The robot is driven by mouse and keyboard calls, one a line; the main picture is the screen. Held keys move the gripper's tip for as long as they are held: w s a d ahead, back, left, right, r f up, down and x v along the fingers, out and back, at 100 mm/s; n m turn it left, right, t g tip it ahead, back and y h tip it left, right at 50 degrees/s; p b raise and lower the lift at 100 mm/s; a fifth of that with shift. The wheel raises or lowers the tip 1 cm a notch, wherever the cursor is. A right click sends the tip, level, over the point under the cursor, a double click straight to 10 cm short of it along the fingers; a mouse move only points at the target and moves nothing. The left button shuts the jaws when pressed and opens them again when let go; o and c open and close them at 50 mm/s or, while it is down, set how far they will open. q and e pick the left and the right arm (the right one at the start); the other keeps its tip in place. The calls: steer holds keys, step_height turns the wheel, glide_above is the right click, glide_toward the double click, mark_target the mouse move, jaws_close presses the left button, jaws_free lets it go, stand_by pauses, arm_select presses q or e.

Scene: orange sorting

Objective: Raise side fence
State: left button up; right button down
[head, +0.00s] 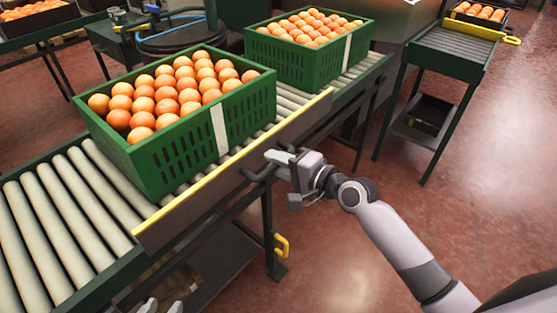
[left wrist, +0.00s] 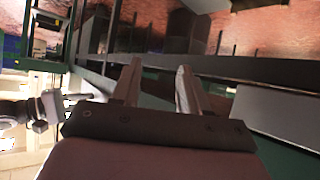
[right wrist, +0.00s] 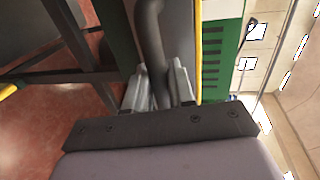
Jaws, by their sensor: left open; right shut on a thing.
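The side fence (head: 235,160) is a long brown panel with a yellow top edge, standing along the near side of the roller conveyor. A dark bent handle (head: 252,174) sticks out from its outer face. My right gripper (head: 272,160) is shut on this handle. In the right wrist view the handle (right wrist: 149,35) runs down between the fingers (right wrist: 158,88), and the yellow edge (right wrist: 197,45) is beside it. My left gripper (head: 162,306) shows only its fingertips at the bottom edge of the head view. In the left wrist view its fingers (left wrist: 158,80) are apart with nothing between them.
Two green crates (head: 248,105) (head: 358,50) full of oranges stand on the conveyor rollers (head: 90,200) behind the fence. A yellow hook-like handle (head: 282,245) is on the conveyor's leg. A second roller stand (head: 455,50) is at the upper right. The red floor between is clear.

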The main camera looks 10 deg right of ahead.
steer(key=shift+w+r, duration=0.1)
steer(key=shift+r, duration=0.3)
steer(key=c, duration=1.1)
jaws_free()
steer(key=shift+f, duration=0.1)
steer(key=shift+s+d, duration=0.2)
steer(key=shift+s, duration=0.05)
arm_select(q)
steer(key=shift+s+a+f+p, duration=0.2)
steer(key=shift+s+a+p, duration=0.25)
steer(key=shift+p, duration=0.3)
arm_select(e)
steer(key=v, duration=0.6)
steer(key=shift+s+d, duration=0.2)
steer(key=shift+s, duration=0.1)
arm_select(q)
steer(key=shift+w, duration=0.1)
